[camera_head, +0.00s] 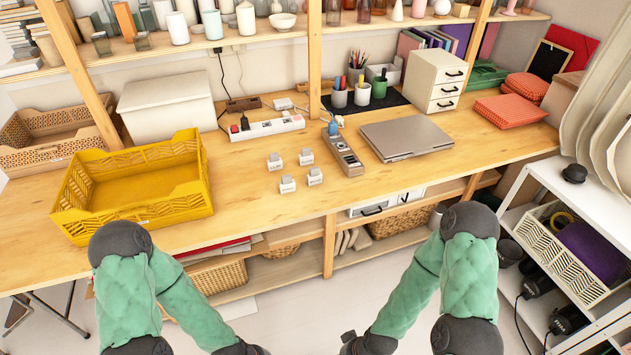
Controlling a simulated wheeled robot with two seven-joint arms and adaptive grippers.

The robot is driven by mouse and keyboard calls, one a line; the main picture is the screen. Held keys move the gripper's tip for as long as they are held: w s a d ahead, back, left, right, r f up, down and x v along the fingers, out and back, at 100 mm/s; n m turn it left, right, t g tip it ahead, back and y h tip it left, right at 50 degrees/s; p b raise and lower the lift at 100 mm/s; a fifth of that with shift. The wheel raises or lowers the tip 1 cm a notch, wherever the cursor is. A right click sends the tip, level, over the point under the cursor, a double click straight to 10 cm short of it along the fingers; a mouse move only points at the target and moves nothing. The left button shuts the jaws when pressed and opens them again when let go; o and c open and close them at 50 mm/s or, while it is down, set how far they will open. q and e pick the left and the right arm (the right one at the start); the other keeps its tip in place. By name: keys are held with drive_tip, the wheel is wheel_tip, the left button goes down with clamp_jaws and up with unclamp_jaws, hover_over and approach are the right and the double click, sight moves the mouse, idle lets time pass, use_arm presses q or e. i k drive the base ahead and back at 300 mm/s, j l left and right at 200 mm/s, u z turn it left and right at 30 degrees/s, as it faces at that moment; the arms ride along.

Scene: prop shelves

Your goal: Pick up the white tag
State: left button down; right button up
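Several small white tag-like pieces stand in a loose cluster on the wooden table: a back left tag (275,162), a back right tag (306,157), a front left tag (287,184) and a front right tag (315,177). They look alike, with pale faces and grey parts; any print is too small to read. Nothing touches them. Both my green-sleeved arms hang in front of the table, and their dark wrist ends reach the bottom edge of the picture. My gripper fingers are below the picture, so their state is hidden.
A yellow crate (75,199) stands left of the tags. A power strip (267,128) lies behind them. A grey device with a blue top (342,151) and a closed laptop (405,137) lie right. The table (245,212) is bare in front of the tags.

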sight(306, 158)
drive_tip(key=u, duration=1.25)
drive_tip(key=z, duration=1.35)
drive_tip(key=i+l+z, duration=0.45)
drive_tip(key=i+l, duration=0.35)
drive_tip(key=i, duration=0.05)
